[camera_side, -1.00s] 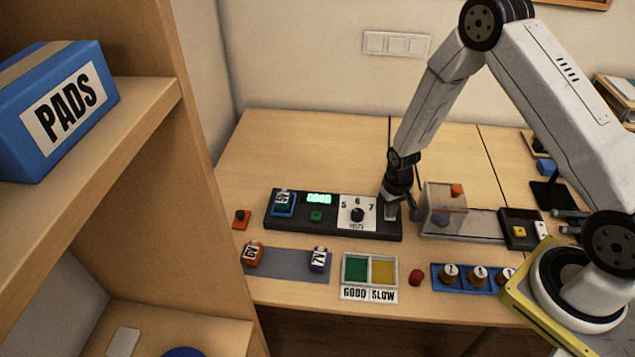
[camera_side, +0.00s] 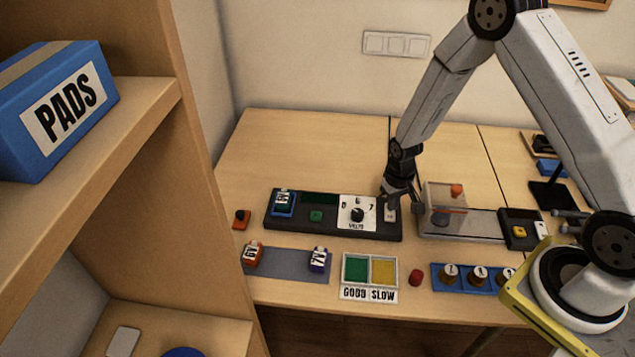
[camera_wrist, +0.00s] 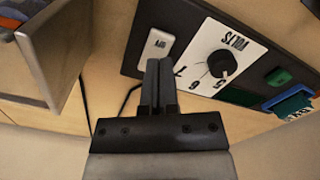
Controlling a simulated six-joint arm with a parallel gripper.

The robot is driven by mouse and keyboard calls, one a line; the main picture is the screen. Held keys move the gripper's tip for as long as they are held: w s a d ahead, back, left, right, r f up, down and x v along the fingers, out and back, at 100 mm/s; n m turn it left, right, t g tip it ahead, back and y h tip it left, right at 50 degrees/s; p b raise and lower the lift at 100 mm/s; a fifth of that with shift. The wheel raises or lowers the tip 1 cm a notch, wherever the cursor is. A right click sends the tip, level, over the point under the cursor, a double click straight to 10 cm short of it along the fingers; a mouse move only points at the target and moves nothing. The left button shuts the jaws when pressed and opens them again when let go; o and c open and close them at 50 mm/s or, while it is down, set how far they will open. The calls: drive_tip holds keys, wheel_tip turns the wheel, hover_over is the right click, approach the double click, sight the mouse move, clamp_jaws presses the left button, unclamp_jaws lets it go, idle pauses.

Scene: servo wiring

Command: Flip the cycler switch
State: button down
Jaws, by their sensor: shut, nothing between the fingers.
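A black panel (camera_side: 335,228) lies across the middle of the table, with a white switch plate (camera_side: 391,215) at its right end. My gripper (camera_side: 395,199) is shut and empty just above and behind the plate. In the wrist view its fingers (camera_wrist: 159,65) are together close to the plate's edge; contact cannot be told. The panel's display (camera_side: 320,198) is dark.
A dial marked VOLTS (camera_side: 357,214) is left of the switch, then a green button (camera_side: 316,216) and a blue holder (camera_side: 283,204). A clear-walled box (camera_side: 445,208) stands close right of my gripper. The GOOD/SLOW tray (camera_side: 369,272) lies in front.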

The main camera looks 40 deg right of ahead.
drive_tip(key=shift+r, duration=2.15)
wheel_tip(320, 180, up, 10)
drive_tip(key=n+t, duration=0.1)
drive_tip(key=n, duration=0.1)
hover_over(390, 218)
drive_tip(key=s+a, duration=0.3)
drive_tip(key=s, duration=0.1)
drive_tip(key=s+a+r+n+t, duration=0.1)
drive_tip(key=s+a+r, duration=0.2)
drive_tip(key=s+r, duration=0.2)
drive_tip(key=shift+s+r+t, duration=0.25)
drive_tip(key=shift+s+t, duration=0.05)
drive_tip(key=shift+s, duration=0.55)
